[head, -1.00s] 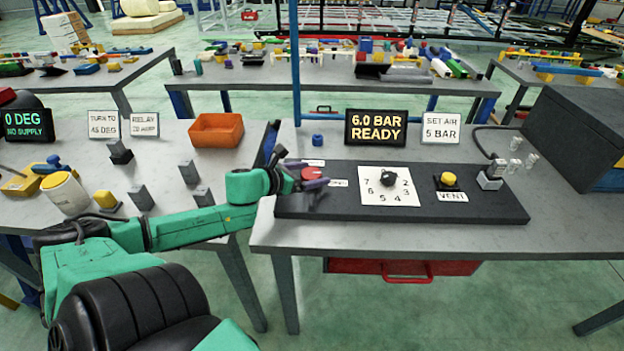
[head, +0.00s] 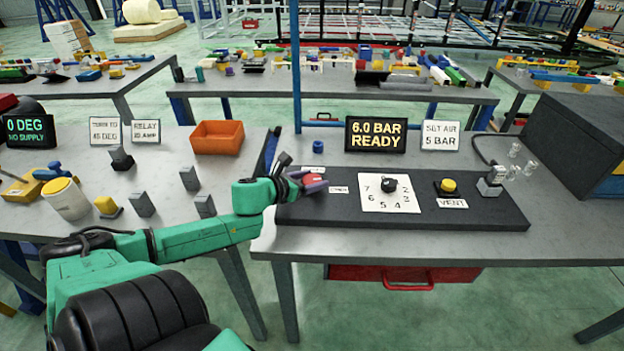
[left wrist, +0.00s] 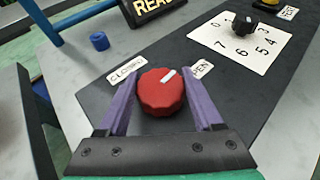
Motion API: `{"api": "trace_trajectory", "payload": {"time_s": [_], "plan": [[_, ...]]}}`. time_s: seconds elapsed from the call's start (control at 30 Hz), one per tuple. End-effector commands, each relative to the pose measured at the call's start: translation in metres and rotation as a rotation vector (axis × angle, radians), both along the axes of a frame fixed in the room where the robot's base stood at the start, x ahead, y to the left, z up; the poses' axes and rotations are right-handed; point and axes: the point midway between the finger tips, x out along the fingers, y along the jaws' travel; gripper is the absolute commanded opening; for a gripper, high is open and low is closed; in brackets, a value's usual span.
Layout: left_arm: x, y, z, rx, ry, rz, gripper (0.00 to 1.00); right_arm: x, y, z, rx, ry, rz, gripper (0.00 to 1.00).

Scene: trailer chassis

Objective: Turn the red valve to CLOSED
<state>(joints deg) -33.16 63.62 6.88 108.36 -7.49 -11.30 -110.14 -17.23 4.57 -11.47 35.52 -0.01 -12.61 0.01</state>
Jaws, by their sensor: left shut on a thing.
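The red valve (left wrist: 161,93) is a round ridged knob on the black panel (left wrist: 100,97). Its white mark points up and slightly right in the left wrist view, between the CLOSED label (left wrist: 126,70) and the OPEN label (left wrist: 201,69), on the OPEN side. My left gripper (left wrist: 162,101) has its purple fingers on either side of the valve and is shut on it. In the head view the valve (head: 313,182) is partly hidden by my left gripper (head: 309,181). My right gripper is not in view.
A black numbered dial (head: 389,185), a yellow VENT button (head: 448,186) and a grey fitting (head: 491,186) sit to the right on the panel. A display (head: 376,134) reads 6.0 BAR READY. A blue cap (head: 318,146) stands behind the valve.

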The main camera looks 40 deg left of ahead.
Motion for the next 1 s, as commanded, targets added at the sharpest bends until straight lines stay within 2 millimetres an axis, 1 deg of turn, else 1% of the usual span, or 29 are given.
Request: {"api": "trace_trajectory", "payload": {"time_s": [0.37,1.0], "plan": [[0.001,-0.002,0.004,-0.005,-0.003,0.292,0.12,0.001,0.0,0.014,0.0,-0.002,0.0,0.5],[0.002,-0.003,0.004,-0.006,0.0,0.902,0.12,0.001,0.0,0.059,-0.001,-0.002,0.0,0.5]]}}
